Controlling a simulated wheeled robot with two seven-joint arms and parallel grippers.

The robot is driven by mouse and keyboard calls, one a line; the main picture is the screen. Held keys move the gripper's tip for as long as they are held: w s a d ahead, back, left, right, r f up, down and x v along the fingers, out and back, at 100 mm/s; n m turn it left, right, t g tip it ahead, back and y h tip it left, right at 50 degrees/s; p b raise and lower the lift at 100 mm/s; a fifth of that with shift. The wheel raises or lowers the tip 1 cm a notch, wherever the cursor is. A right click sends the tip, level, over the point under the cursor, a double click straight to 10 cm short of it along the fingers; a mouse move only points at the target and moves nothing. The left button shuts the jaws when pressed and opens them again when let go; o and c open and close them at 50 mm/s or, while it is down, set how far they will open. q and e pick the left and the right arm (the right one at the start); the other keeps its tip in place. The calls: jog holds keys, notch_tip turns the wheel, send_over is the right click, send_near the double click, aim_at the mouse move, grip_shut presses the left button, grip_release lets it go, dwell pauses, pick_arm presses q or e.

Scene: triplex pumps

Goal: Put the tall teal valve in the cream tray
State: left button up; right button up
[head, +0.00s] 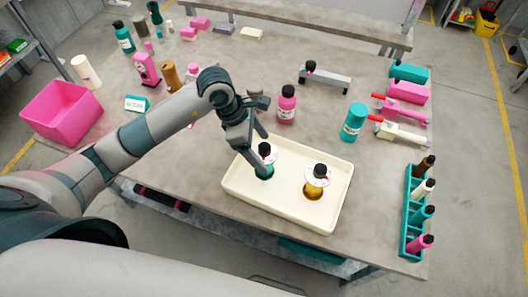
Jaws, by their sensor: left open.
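The cream tray (262,202) lies on the near part of the grey table. A teal valve (265,173) with a black top and a white disc stands upright in the tray's left half. A similar amber valve (314,191) stands in it further right. My left gripper (261,150) is open at the teal valve's top, with one finger along its left side. Whether the fingers touch it I cannot tell. The gripper partly hides the area behind the valve. My right gripper is not in view.
A pink bottle (287,106) and a teal bottle (354,123) stand behind the tray. A teal rack (406,226) of several bottles is at the right edge. A pink bin (66,109) is at the far left. The tray's near-left floor is clear.

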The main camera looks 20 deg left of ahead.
pick_arm(q)
jog(key=w+b+v, duration=0.1)
jog(key=b+v, duration=0.1)
jog(key=v, duration=0.7)
jog(key=shift+s, duration=0.5)
jog(key=shift+r, duration=0.1)
